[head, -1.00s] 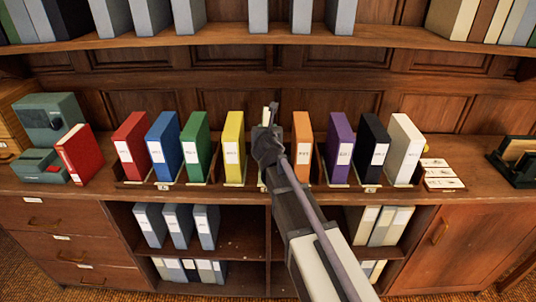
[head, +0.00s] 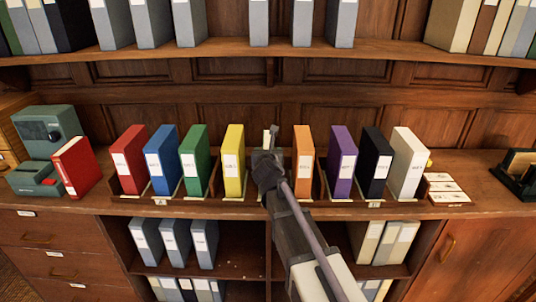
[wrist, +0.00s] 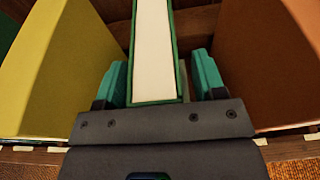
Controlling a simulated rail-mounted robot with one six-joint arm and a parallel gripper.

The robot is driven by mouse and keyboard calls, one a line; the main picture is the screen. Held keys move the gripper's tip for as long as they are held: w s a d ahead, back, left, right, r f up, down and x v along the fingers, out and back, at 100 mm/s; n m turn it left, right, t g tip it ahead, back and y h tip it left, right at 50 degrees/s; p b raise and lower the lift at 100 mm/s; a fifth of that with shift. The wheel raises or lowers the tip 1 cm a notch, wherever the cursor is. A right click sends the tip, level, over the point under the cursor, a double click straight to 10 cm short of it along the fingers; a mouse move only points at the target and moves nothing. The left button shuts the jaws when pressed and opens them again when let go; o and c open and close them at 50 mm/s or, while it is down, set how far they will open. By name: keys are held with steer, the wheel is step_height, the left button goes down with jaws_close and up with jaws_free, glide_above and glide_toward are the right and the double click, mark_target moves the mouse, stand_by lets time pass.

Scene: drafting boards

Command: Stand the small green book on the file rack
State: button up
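The small green book (wrist: 153,60) shows its white page block and green cover edges in the wrist view. It stands upright between the fingers of my gripper (wrist: 160,82), with a narrow gap on each side, so the gripper looks open around it. In the head view only a small pale part of the book (head: 266,138) shows behind my gripper (head: 270,150). The file rack (head: 160,201) runs along the counter. The book is in the space between the yellow binder (head: 233,160) and the orange binder (head: 303,160). Its lower end is hidden, so contact with the rack cannot be seen.
Red, blue and green binders fill the rack's left; purple, black and white ones its right. A red book (head: 77,166) leans by a green machine (head: 45,145) at left. Pale cards (head: 445,189) lie at right. A shelf (head: 390,57) of grey binders hangs above.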

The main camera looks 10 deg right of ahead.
steer(key=p+v, duration=0.3)
steer(key=v, duration=0.9)
steer(key=s+d+f+m+g+h, duration=0.1)
steer(key=s+d+f+m+g, duration=0.45)
steer(key=m, duration=0.85)
steer(key=s+a+f+m+g+y, duration=0.1)
steer(key=s+f+m+g+y, duration=0.1)
steer(key=s+m, duration=0.5)
steer(key=s+a+f+m+g+y, duration=0.2)
steer(key=s+f+m+g, duration=0.3)
steer(key=m, duration=0.7)
steer(key=s+g, duration=0.2)
steer(key=shift+s+f, duration=0.15)
steer(key=shift+s, duration=0.15)
